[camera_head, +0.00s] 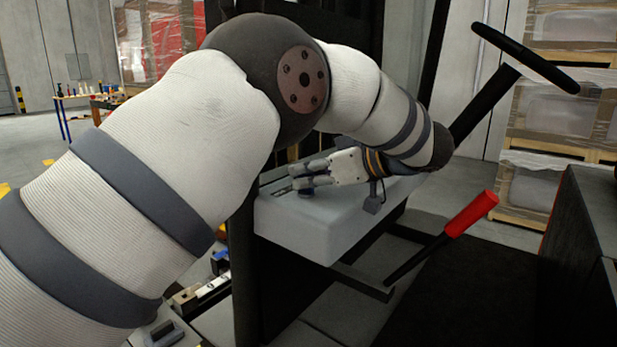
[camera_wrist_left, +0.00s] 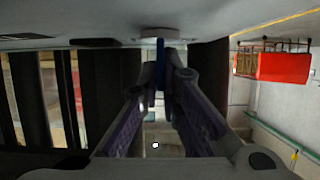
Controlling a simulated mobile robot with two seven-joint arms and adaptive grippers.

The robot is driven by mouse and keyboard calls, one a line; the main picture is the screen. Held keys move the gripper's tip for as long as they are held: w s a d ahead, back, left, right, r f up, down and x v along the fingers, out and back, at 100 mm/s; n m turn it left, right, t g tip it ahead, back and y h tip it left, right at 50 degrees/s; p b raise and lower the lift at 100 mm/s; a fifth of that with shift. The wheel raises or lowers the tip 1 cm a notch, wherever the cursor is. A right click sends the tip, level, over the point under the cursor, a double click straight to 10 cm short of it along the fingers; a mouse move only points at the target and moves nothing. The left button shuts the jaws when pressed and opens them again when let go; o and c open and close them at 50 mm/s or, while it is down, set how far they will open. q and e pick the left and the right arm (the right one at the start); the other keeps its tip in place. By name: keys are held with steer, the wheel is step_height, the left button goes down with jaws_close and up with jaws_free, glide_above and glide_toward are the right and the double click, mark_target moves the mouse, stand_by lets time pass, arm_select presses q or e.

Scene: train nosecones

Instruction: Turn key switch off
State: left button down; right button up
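The key switch shows in the left wrist view as a pale round base (camera_wrist_left: 158,34) on a light surface, with a narrow blue key (camera_wrist_left: 160,75) standing out from it. My left gripper (camera_wrist_left: 163,72) has its fingertips close together with the key between them, and it looks shut on it. In the head view my left gripper (camera_head: 299,178) is low over the far left part of the light grey console box (camera_head: 325,232). The key is mostly hidden by the fingers there. My right gripper is not in view.
A black steering wheel (camera_head: 526,56) on a dark column rises behind my wrist. A lever with a red handle (camera_head: 471,213) stands right of the console. Wrapped pallets (camera_head: 556,108) are at the back right. A table with small items (camera_head: 88,95) is far left.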

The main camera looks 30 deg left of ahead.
arm_select(q)
steer(key=shift+f, duration=0.1)
steer(key=c, duration=1.8)
jaws_free()
steer(key=v, duration=1.2)
